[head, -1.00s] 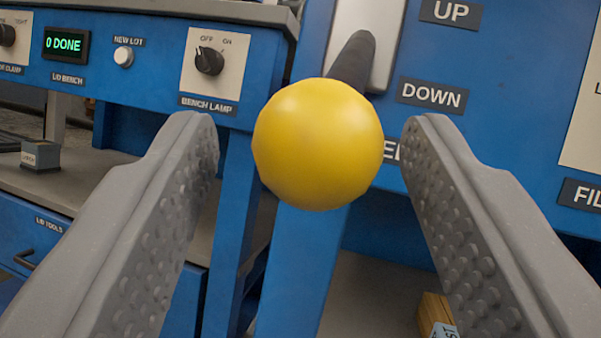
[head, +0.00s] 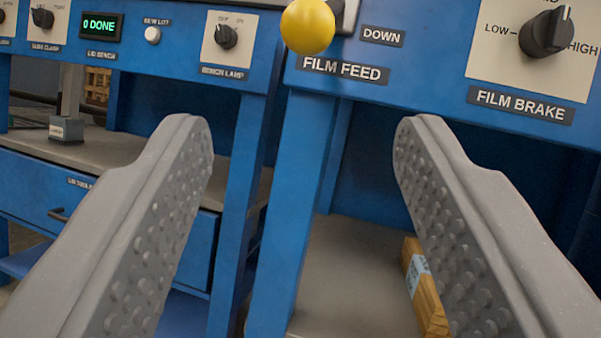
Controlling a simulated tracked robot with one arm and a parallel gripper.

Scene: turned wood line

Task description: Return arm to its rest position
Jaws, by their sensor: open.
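My gripper (head: 302,125) is open, with its two grey studded fingers spread wide and nothing between them. The yellow ball knob (head: 308,26) of the film feed lever is at the top middle of the view, above and beyond the fingertips and apart from them. The film feed label (head: 343,70) sits just below the knob, and the down label (head: 383,36) is to its right. Most of the lever's shaft is hidden behind the knob or cut off by the top edge.
A wooden block (head: 427,290) with a pale label lies on the grey shelf (head: 345,275), partly behind the right finger. The film brake dial (head: 546,33) is at the upper right. The left bench has a lamp knob (head: 226,36), a white button (head: 153,35) and a display (head: 101,26).

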